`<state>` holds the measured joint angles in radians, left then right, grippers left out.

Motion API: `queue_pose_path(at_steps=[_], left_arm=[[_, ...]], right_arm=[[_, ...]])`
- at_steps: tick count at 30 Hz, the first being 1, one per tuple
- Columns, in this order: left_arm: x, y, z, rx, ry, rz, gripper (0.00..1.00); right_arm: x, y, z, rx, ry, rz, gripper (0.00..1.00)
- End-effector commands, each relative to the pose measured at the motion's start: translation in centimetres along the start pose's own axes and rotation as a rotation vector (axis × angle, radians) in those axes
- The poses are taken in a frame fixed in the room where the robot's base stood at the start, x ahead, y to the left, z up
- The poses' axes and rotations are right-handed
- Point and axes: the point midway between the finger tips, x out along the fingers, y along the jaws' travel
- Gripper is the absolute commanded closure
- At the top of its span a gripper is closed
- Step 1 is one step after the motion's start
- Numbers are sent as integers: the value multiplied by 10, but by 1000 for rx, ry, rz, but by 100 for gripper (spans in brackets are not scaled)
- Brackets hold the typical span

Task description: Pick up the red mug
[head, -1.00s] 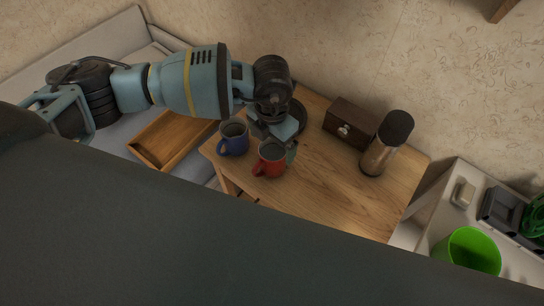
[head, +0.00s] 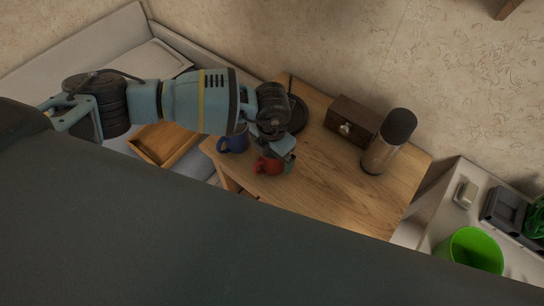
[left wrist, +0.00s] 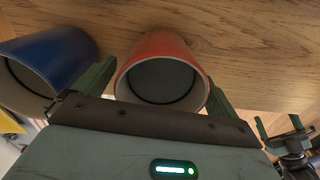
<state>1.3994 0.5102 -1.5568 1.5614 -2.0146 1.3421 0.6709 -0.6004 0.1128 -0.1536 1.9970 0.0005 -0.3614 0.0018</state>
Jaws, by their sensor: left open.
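The red mug (head: 267,166) stands on the wooden table; my left gripper (head: 280,158) is over it and hides part of it in the head view. In the left wrist view the red mug (left wrist: 162,72) lies between the two green fingers of my open left gripper (left wrist: 158,92). Whether the fingers touch it I cannot tell. The blue mug (head: 234,142) stands close on its left; it also shows in the left wrist view (left wrist: 55,62), just outside the left finger. My right gripper (left wrist: 281,130) shows small at the right of the left wrist view, its green fingers apart.
The wooden table (head: 340,195) has free room in front and to the right. A dark box (head: 351,121) and a flask (head: 386,145) stand towards the back. A wooden tray (head: 168,143) lies left of the table. A green bin (head: 472,250) stands at lower right.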

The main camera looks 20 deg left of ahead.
Motion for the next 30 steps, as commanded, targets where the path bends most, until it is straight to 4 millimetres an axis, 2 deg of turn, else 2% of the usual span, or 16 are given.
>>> queue_pose_path(at_steps=[2,17,25,30], left_arm=[[0,0,0,0,0,0,4],[-1,0,0,0,0,0,69],[-3,0,1,0,-3,-1,69],[-18,0,2,0,-6,0,69]], right_arm=[[0,0,0,0,0,0,11],[0,0,6,1,-12,0,11],[-2,-1,8,2,-17,-1,11],[-2,-1,6,2,-14,0,11]])
